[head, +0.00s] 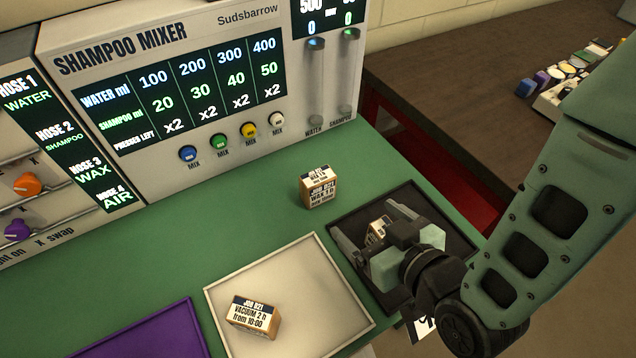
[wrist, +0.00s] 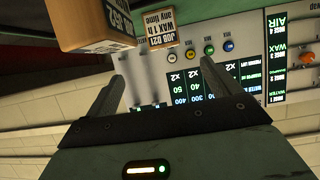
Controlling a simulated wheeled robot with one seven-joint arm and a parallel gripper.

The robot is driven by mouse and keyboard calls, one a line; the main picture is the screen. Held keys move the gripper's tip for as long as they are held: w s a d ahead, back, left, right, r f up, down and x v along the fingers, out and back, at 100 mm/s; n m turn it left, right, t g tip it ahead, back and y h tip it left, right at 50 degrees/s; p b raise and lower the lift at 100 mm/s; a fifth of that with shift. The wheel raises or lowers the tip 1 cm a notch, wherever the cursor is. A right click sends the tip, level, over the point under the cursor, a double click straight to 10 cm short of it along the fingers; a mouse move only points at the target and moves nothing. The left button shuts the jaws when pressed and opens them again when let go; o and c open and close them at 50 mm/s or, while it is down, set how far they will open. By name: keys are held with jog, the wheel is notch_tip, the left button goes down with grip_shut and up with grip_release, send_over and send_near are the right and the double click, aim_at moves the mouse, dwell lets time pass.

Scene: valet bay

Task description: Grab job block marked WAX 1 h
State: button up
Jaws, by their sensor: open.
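The WAX 1 h block (head: 318,187), a small wooden block with white printed faces, stands on the green counter behind the black tray. In the wrist view the WAX 1 h block (wrist: 157,30) shows beyond the fingertips, near the top. My gripper (head: 371,226) is over the black tray, open, to the right of and nearer than the block. In the wrist view my gripper (wrist: 163,70) has its fingers apart with nothing held.
Another block (head: 378,231) is at the black tray (head: 449,222), partly hidden by my gripper; a block (wrist: 97,30) looms close in the wrist view. A VACUUM 2 h block (head: 253,316) lies on the white tray (head: 325,293). The shampoo mixer (head: 190,130) stands behind.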

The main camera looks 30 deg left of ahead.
aim_at(323, 183)
jog(key=p+x, duration=0.3)
jog(key=x, duration=0.9)
jog(key=shift+s+a+r, duration=0.1)
jog(key=shift+a, duration=0.1)
jog(key=x, duration=0.1)
jog(key=p+x, duration=0.1)
jog(key=x, duration=0.1)
jog(key=r+p+x, duration=0.1)
jog(key=shift+a+f, duration=0.15)
jog(key=shift+a, duration=0.25)
jog(key=shift+w+a+f, duration=0.25)
jog(key=shift+a, duration=0.1)
jog(key=c, duration=1.1)
